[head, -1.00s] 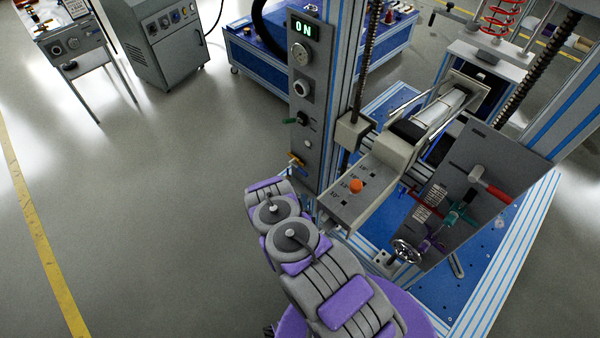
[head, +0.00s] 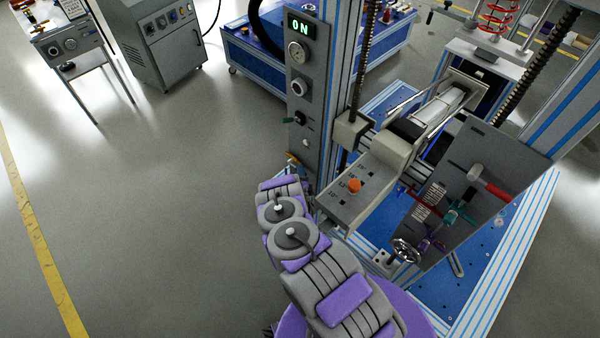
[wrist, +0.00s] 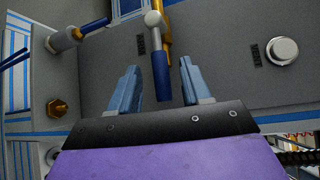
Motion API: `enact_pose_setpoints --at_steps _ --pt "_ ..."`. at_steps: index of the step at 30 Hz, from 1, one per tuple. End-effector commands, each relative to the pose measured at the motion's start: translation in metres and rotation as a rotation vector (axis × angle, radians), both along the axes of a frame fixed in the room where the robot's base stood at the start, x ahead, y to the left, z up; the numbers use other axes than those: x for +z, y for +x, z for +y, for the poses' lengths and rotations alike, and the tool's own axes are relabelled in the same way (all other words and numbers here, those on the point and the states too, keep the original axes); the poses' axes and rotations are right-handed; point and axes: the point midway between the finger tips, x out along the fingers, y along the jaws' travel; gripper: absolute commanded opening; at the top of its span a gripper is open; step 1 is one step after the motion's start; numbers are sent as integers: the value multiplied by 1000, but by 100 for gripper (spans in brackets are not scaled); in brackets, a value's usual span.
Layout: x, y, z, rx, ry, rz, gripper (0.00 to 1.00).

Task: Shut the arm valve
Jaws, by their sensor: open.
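A valve with a blue lever handle (wrist: 161,76) and a yellow body (wrist: 165,30) is on the grey panel in the wrist view. The handle points down toward my gripper. My gripper (wrist: 160,88) is open, with its two blue-grey fingers on either side of the handle's lower end; I cannot tell whether they touch it. In the head view the yellow valve (head: 292,160) is low on the control column and mostly covered by my arm. My gripper's fingers are hidden there.
The wrist view shows another blue lever (wrist: 93,27), a brass fitting (wrist: 58,107) and a round silver button (wrist: 282,50). In the head view, the column display (head: 302,27) reads ON. An orange-knobbed box (head: 354,186) and a valve panel (head: 480,160) stand right. Floor left is clear.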

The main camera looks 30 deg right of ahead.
Motion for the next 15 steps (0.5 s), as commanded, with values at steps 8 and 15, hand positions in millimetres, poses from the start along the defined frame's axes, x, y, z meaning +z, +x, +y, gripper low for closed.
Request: enact_pose_setpoints --at_steps 8,15 --pt "-2 15 -8 0 -1 0 48" --pt "-3 16 -8 -1 -1 1 48"
